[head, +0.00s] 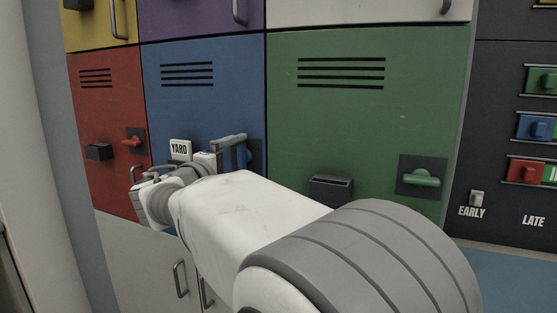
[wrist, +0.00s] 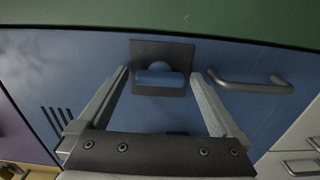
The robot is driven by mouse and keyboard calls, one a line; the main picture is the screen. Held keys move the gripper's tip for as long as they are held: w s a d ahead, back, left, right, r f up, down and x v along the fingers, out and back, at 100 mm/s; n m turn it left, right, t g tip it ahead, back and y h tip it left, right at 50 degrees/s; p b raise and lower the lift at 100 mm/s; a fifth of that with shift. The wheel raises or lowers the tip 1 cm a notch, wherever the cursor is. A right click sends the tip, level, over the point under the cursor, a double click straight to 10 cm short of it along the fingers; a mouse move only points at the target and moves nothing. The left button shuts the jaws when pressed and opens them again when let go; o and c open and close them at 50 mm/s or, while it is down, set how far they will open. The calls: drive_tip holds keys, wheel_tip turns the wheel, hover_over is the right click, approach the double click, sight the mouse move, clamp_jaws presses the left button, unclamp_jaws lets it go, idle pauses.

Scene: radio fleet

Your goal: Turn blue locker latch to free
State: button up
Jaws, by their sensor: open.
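The blue locker (head: 205,90) has its latch on a dark square plate, partly hidden by my gripper in the head view. In the wrist view the blue latch (wrist: 160,78) shows clearly on its dark plate (wrist: 162,50). Its bar lies left to right in that picture, running along the locker's height. My gripper (head: 230,145) is in front of the blue door, and its fingers also show in the wrist view (wrist: 160,74). They are open, one on each side of the latch, with a gap on both sides. I cannot tell how close the fingertips are in depth.
A white YARD label (head: 180,149) is beside my gripper. The red locker (head: 105,110) and the green locker (head: 365,125) flank the blue one; the green latch (head: 421,179) lies level. A dark metal handle (wrist: 250,84) sticks out right of the latch in the wrist view.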

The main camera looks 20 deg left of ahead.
drive_tip(key=shift+s, duration=0.1)
drive_tip(key=s+a+p, duration=0.1)
drive_tip(key=s, duration=1.6)
drive_tip(key=shift+a+p, duration=0.2)
drive_tip(key=shift+p, duration=0.15)
